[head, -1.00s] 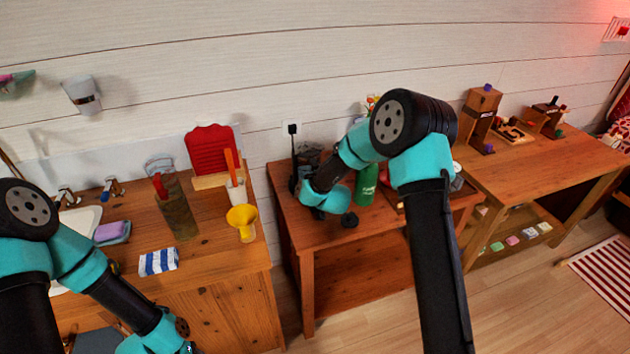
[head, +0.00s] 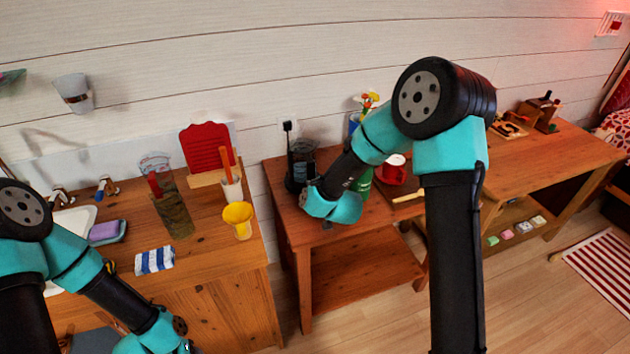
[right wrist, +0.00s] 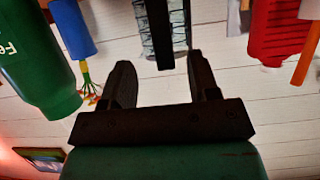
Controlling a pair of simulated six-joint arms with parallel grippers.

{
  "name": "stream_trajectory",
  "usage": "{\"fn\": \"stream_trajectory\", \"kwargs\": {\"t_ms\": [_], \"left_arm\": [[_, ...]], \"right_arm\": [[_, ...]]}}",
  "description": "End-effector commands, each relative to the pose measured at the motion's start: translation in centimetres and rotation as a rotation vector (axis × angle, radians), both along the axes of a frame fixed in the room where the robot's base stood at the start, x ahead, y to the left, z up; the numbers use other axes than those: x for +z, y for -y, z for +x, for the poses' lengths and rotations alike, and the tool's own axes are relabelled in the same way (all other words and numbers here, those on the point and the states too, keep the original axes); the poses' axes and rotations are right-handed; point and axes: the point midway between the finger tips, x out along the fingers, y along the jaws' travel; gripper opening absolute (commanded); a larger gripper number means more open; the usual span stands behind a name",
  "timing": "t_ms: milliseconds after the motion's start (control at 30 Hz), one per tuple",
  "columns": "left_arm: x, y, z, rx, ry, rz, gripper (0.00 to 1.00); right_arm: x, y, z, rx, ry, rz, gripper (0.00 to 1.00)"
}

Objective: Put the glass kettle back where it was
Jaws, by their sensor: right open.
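The glass kettle (head: 302,158) stands upright at the back left of the middle wooden table, with dark trim and a see-through body. My right gripper is just in front of it in the head view, its fingers mostly hidden by my own wrist. In the right wrist view, which is upside down, my right gripper (right wrist: 160,70) is open, and the kettle's black handle (right wrist: 165,35) shows between and beyond the fingertips, with the glass body behind it. I cannot tell whether the fingers touch it. My left arm is low at the left, its fingers out of view.
A green bottle (head: 362,182) stands right of the kettle; it is also in the right wrist view (right wrist: 38,65). A red mug (head: 391,172) and a flower vase (head: 354,122) are near it. A yellow funnel (head: 238,217) is on the left counter. The middle table's front is clear.

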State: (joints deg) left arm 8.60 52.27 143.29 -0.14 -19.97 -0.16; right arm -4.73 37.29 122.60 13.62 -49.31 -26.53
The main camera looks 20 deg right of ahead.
Motion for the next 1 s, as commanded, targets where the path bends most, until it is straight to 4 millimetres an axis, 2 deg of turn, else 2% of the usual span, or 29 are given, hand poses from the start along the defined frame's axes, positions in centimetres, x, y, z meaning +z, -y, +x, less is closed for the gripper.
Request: {"fn": "stream_trajectory", "kwargs": {"t_ms": [200, 767, 867, 1000], "left_arm": [[0.0, 0.0, 0.0, 0.000, 0.000, 0.000, 0.43], [0.0, 0.0, 0.0, 0.000, 0.000, 0.000, 0.43], [0.0, 0.0, 0.0, 0.000, 0.000, 0.000, 0.43], [0.0, 0.0, 0.0, 0.000, 0.000, 0.000, 0.43]], "right_arm": [[0.8, 0.1, -2.0, 0.000, 0.001, -0.001, 0.55], [0.8, 0.1, -2.2, 0.001, -0.002, 0.000, 0.55], [-0.1, 0.0, -2.6, 0.006, -0.030, 0.014, 0.55], [-3.3, -0.2, -4.3, 0.022, -0.141, 0.073, 0.55]]}}
